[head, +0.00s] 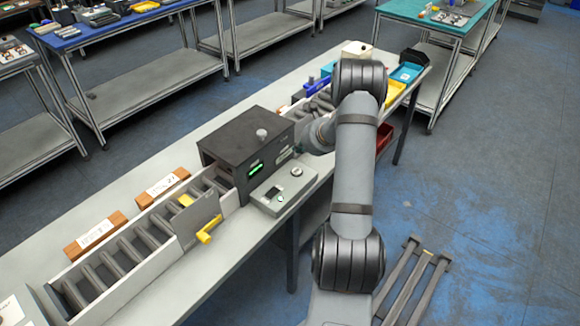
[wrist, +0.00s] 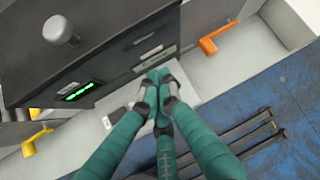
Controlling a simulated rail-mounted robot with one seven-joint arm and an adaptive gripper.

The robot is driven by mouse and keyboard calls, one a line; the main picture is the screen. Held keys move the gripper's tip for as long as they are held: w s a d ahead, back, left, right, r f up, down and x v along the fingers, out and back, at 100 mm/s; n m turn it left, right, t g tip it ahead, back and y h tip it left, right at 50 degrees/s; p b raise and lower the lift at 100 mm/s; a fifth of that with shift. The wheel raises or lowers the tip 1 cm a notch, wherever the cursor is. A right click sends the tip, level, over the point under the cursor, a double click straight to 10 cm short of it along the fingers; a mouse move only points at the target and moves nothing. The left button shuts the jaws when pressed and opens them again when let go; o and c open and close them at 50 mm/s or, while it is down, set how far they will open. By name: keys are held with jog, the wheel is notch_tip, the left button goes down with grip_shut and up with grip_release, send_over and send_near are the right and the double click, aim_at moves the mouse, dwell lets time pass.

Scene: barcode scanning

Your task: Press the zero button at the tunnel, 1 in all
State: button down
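The tunnel (head: 240,142) is a dark box across the conveyor, with a lit green display (head: 256,168) on its front and a grey knob on top. In the wrist view the tunnel (wrist: 80,75) fills the upper left. A pale control panel (head: 270,201) sits at its front foot, with a round button (head: 296,171) and a small screen; no label is readable. My gripper (wrist: 160,78) has its teal fingers together, empty, over the panel area in front of the tunnel. The fingertips hide part of the panel; contact is unclear. In the head view my arm largely hides the gripper.
A yellow handle (head: 209,231) sticks out from the slotted conveyor (head: 120,281) left of the tunnel. An orange handle (wrist: 215,38) lies to the right in the wrist view. Brown boxes (head: 97,233) stand behind the conveyor. Coloured bins (head: 406,72) are at the table's far end.

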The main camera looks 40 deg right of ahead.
jog(key=shift+w+d+r+m+t, duration=0.15)
jog(key=shift+w+r+m+t, duration=0.15)
jog(key=shift+w+r+m, duration=0.35)
jog(key=shift+s+f, duration=0.25)
jog(key=shift+f, duration=0.05)
jog(key=b, duration=0.7)
send_over(298, 172)
notch_tip(298, 172, down, 8)
jog(key=shift+r, duration=0.15)
jog(key=shift+f+b, duration=0.35)
jog(key=shift+b, duration=0.1)
jog(key=shift+f, duration=0.2)
jog(key=shift+f+b, duration=0.25)
jog(key=shift+b, duration=0.35)
